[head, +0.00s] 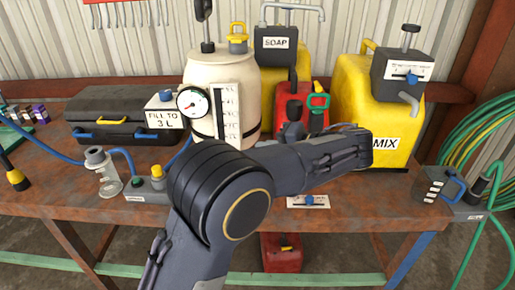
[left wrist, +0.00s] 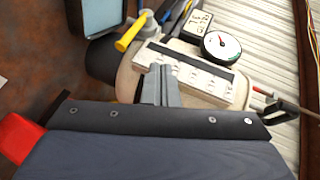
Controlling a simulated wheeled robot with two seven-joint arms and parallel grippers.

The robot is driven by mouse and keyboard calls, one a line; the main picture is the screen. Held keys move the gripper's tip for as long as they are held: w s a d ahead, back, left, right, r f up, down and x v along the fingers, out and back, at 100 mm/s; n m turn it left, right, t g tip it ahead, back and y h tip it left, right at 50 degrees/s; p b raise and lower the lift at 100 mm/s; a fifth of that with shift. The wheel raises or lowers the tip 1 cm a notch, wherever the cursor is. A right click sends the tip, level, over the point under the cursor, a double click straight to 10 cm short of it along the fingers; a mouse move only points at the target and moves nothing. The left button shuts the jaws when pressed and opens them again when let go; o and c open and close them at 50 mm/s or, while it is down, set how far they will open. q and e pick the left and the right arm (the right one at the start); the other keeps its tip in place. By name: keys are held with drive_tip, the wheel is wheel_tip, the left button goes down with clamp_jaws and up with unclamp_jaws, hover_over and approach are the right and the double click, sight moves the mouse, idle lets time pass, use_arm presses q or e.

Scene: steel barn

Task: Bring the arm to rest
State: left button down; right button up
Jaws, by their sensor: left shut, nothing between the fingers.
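My left arm rises from the bottom of the head view, bends at a dark round joint, and reaches right over the bench. In the left wrist view the grey fingers of this gripper (left wrist: 158,72) are shut and empty. Behind them there is a cream tank with a scale strip (left wrist: 195,72) and a dial gauge (left wrist: 220,45). My right gripper is not in view.
A green hose (head: 480,135) coils at right. A red can (head: 281,252) is below.

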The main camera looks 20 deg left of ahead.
use_arm(q)
drive_tip(key=s+a+f+g+h, duration=0.2)
drive_tip(key=s+a+f+h, duration=0.15)
drive_tip(key=s+a, duration=0.25)
drive_tip(key=s+a+f+g+h, duration=0.1)
drive_tip(key=s+a+f+h, duration=0.2)
drive_tip(key=s+a+h, duration=0.3)
drive_tip(key=s+d+f+n+t+h, duration=0.1)
drive_tip(key=s+h, duration=0.3)
drive_tip(key=s, duration=0.4)
drive_tip(key=s+d+f+n+t+h, duration=0.2)
drive_tip(key=s+d+f+t+h, duration=0.1)
drive_tip(key=s, duration=0.6)
drive_tip(key=shift+s+d+f+t+h, duration=0.2)
drive_tip(key=shift+s+t+h, duration=0.1)
drive_tip(key=shift+t+h, duration=0.1)
